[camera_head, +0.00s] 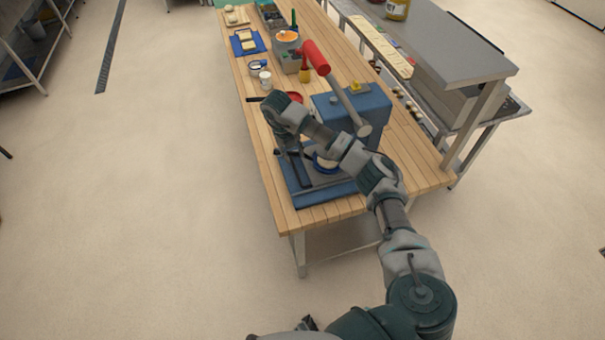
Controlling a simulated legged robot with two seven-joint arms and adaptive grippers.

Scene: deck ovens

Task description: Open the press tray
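The blue press (352,106) stands on the near part of the wooden table, with a long lever (345,98) ending in a red grip (315,57) that leans up and left. Its flat blue tray part (325,196) lies at the near table end. A round blue-rimmed piece with a pale top (326,162) shows above it, partly behind my arm. My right arm reaches across the press from the lower right. My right gripper (296,165) points down over the tray's left side; contact and finger opening are unclear. My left gripper does not show.
Farther along the table are a white cup (265,79), a blue board with pale blocks (248,42) and a pot with orange contents (287,40). A grey-topped counter (440,45) stands close on the right.

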